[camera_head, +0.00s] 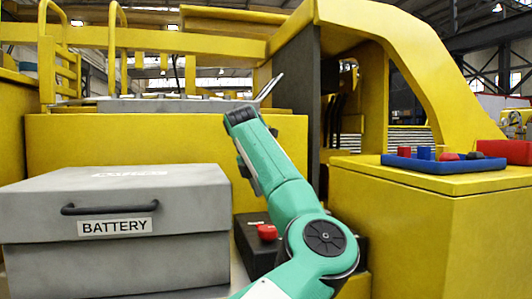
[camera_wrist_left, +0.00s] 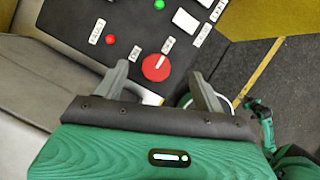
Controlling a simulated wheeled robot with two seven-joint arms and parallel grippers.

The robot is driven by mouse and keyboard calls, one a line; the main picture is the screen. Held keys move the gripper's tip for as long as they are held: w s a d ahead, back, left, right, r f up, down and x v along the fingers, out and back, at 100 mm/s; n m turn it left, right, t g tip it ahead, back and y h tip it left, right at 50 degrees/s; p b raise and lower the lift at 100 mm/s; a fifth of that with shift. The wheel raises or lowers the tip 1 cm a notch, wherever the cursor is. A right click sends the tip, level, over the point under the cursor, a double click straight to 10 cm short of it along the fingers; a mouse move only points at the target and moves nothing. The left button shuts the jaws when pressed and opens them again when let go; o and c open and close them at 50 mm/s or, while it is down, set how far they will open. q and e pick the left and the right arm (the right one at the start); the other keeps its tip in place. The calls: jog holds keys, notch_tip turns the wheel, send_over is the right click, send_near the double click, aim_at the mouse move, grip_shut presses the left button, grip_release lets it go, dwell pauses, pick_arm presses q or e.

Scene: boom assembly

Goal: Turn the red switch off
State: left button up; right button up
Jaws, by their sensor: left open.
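The red switch (camera_wrist_left: 156,68) is a round knob with a small pale mark on a black panel (camera_wrist_left: 90,15). My left gripper (camera_wrist_left: 163,85) is open and empty. In the left wrist view its two grey fingers reach towards the panel, with the switch showing between and just beyond their tips; I cannot tell whether they touch it. In the head view a red part (camera_head: 267,231) shows on the black box beside a green arm of mine. The gripper's fingers are not clear there.
The grey battery box (camera_head: 115,262) stands left of the panel. The panel also has a green button (camera_wrist_left: 159,5) and a smaller red one (camera_wrist_left: 110,40). A yellow cabinet (camera_head: 440,235) with a blue tray (camera_head: 440,166) stands at the right.

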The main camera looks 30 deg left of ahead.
pick_arm(q)
notch_tip(320, 180, up, 11)
jog(key=p, duration=0.1)
pick_arm(e)
jog(key=shift+g, duration=0.3)
jog(key=f, duration=0.4)
jog(key=shift+s, duration=0.25)
pick_arm(q)
jog(key=shift+f, duration=0.1)
pick_arm(e)
jog(key=shift+d+r, duration=0.15)
